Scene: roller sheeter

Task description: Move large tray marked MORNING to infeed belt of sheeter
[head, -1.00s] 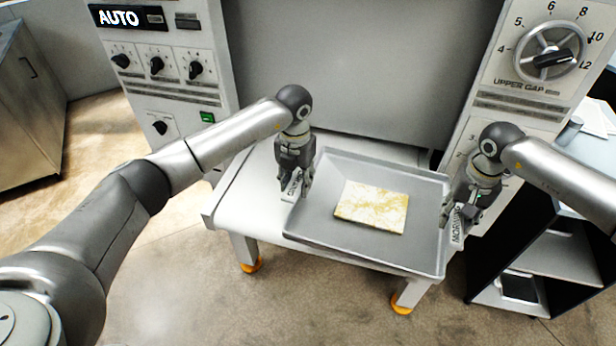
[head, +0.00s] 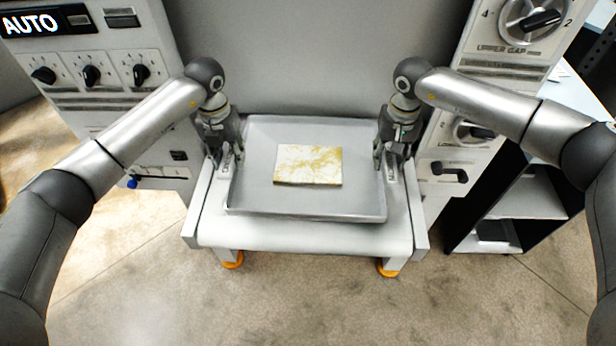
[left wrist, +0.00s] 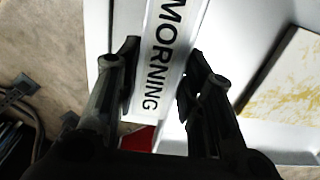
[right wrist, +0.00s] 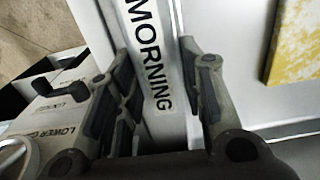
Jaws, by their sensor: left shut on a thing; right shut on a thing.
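The large grey tray (head: 255,192) is over the white infeed belt (head: 310,236), roughly square to it in the head view. I cannot tell whether it touches the belt. A flat pale slab with yellow patches (head: 308,165) lies in it. My left gripper (head: 226,162) is shut on the tray's left side, my right gripper (head: 389,163) on its right side. A white strip reading MORNING shows between the fingers in the left wrist view (left wrist: 168,48) and in the right wrist view (right wrist: 149,50). The slab also shows in both wrist views, left (left wrist: 290,80) and right (right wrist: 293,45).
The sheeter's grey body (head: 310,60) rises behind the belt. Control panels with knobs flank it, left (head: 115,70) and right (head: 490,75). A dark shelf unit (head: 520,205) stands at the right. The floor in front of the belt is clear.

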